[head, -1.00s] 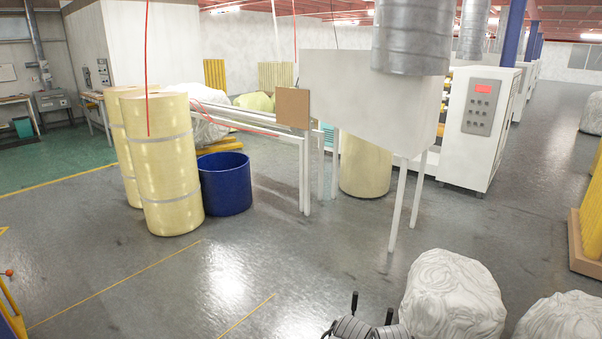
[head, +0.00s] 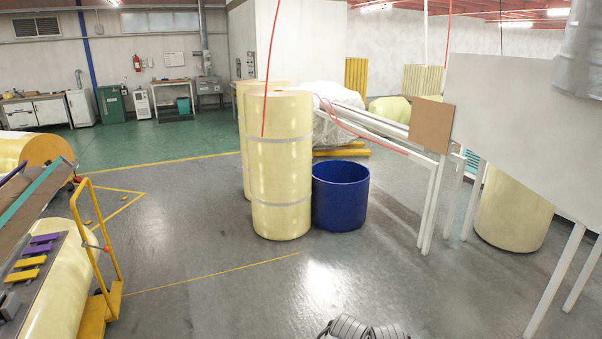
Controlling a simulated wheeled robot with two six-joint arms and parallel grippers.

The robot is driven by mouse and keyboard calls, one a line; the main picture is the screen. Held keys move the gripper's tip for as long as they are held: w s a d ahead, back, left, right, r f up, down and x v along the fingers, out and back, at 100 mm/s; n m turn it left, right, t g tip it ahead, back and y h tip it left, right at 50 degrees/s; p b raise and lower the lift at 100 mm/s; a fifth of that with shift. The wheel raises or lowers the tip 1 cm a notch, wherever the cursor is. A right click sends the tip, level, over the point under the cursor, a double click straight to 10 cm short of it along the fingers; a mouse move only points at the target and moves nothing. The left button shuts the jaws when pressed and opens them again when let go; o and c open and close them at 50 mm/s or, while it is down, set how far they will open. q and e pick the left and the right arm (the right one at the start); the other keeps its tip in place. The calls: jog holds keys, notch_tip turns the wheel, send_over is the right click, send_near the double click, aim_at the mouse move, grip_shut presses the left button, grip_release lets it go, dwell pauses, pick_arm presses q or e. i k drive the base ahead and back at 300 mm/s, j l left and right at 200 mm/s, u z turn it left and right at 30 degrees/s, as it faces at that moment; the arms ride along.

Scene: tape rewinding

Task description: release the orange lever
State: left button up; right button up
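No orange lever can be made out for certain in the head view. A small orange-red knob (head: 77,180) shows at the left, beside the machine with a brown and teal top, close to the yellow tubular frame (head: 98,236). A second small reddish spot on that frame is too small to tell. Neither of my grippers is in view. Only a grey ribbed part of mine shows at the bottom middle edge, far from the machine.
Purple and yellow bars (head: 34,251) lie on the machine at the left edge. Two tall yellow rolls (head: 281,165) and a blue bin (head: 340,203) stand mid-floor. White frame legs (head: 432,205) and a large white box (head: 510,120) stand at the right. The front floor (head: 240,305) is clear.

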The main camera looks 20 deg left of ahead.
aim_at(84, 243)
jog(key=i+u, duration=0.3)
jog(key=u, duration=0.15)
jog(key=i+u, duration=0.4)
jog(key=i+l+u, duration=0.1)
jog(key=u, duration=0.35)
jog(key=i+l+u, duration=0.25)
jog(key=u, duration=0.2)
jog(key=i+l+u, duration=0.8)
jog(key=i+l, duration=1.5)
